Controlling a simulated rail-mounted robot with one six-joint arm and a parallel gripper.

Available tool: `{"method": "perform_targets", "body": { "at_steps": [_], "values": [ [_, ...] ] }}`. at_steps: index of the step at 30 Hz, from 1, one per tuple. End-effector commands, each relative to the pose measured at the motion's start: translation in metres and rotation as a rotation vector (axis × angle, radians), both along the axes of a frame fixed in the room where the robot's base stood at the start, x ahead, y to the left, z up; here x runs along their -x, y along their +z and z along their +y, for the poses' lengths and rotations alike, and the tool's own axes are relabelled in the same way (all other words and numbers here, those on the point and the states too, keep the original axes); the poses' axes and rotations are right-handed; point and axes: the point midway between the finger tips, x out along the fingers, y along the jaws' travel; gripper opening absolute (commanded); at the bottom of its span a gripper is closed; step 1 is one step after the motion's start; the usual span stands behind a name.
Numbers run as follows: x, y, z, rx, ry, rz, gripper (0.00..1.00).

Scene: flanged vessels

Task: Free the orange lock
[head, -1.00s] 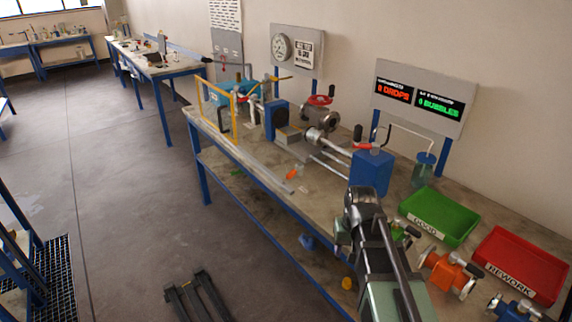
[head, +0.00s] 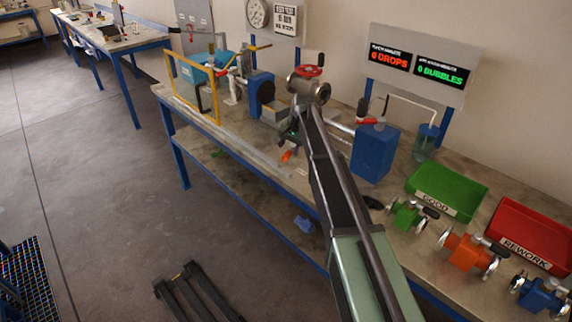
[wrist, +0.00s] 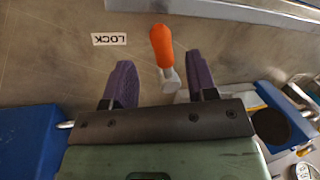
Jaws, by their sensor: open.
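The orange lock (wrist: 162,45) is a small lever with a rounded orange grip and a pale grey stem, at the upper middle of the wrist view. In the head view the lock (head: 287,156) is a small orange spot on the bench. My gripper (wrist: 163,75) is open, with one dark purple finger on each side of the lock's stem in the picture. The orange grip shows beyond the fingertips. I cannot tell whether either finger touches it. In the head view my gripper is mostly hidden by my arm.
A white LOCK label (wrist: 109,39) lies beside the lever. A flanged vessel with a red handwheel (head: 308,88) stands behind my arm. A blue block (head: 371,153) is to its right, with green (head: 465,176) and red (head: 548,268) trays further right. A yellow frame (head: 192,92) stands left.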

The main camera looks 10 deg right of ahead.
Motion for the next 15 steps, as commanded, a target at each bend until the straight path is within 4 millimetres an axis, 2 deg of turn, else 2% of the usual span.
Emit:
{"method": "perform_targets", "body": {
  "at_steps": [1, 5, 8, 15],
  "values": [
    [-0.003, -0.026, 0.003, 0.000, 0.001, 0.000, 0.52],
    [-0.006, -0.047, 0.008, 0.000, 0.000, 0.000, 0.52],
    [-0.008, -0.051, 0.010, 0.000, 0.000, 0.000, 0.52],
    [-0.008, -0.048, 0.010, 0.000, 0.001, 0.000, 0.52]
  ]
}}
